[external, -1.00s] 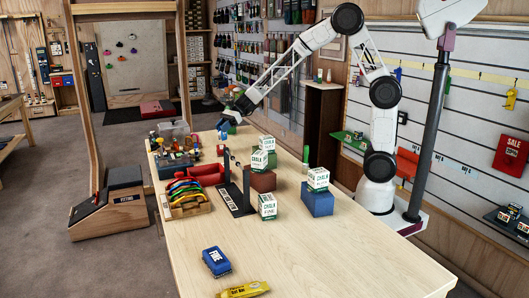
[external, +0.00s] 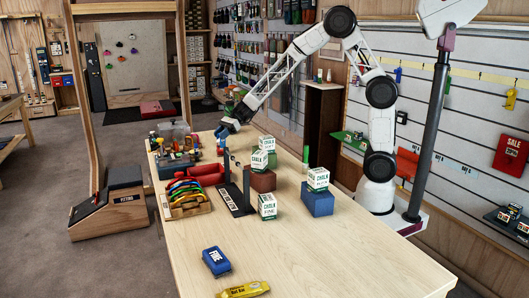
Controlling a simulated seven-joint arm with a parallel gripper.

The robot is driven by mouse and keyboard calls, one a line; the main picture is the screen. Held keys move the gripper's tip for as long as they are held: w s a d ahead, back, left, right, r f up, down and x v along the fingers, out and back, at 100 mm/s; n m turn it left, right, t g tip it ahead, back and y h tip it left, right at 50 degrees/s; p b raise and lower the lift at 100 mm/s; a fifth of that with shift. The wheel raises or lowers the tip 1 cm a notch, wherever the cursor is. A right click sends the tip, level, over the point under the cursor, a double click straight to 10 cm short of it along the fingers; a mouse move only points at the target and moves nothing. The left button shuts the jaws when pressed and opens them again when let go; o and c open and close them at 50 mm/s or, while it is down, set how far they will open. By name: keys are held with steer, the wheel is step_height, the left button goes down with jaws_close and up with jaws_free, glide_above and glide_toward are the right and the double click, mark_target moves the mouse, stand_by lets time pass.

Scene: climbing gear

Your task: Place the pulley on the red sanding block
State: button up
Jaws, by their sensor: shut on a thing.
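My gripper (external: 222,132) is at the far end of the table, low over the tabletop beside the cluster of small gear. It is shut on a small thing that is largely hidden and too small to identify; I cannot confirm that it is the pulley. No other pulley can be made out. A brick-red block (external: 262,182) stands near the middle of the far half, with a chalk box (external: 260,161) at its top. A smaller red item (external: 206,174) lies behind the carabiner tray. I cannot tell which of these, if either, is the red sanding block.
A wooden tray of coloured carabiners (external: 188,203) and a dark upright stand (external: 238,197) are at the table's left. A blue block (external: 317,203) carries another chalk box (external: 318,179). A blue brush-like item (external: 216,261) and yellow packet (external: 243,289) lie in front. The front right is clear.

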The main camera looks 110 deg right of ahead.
steer(key=o, duration=0.9)
steer(key=shift+f, duration=0.1)
steer(key=shift+o, duration=0.2)
steer(key=shift+r, duration=0.2)
steer(key=v, duration=1.2)
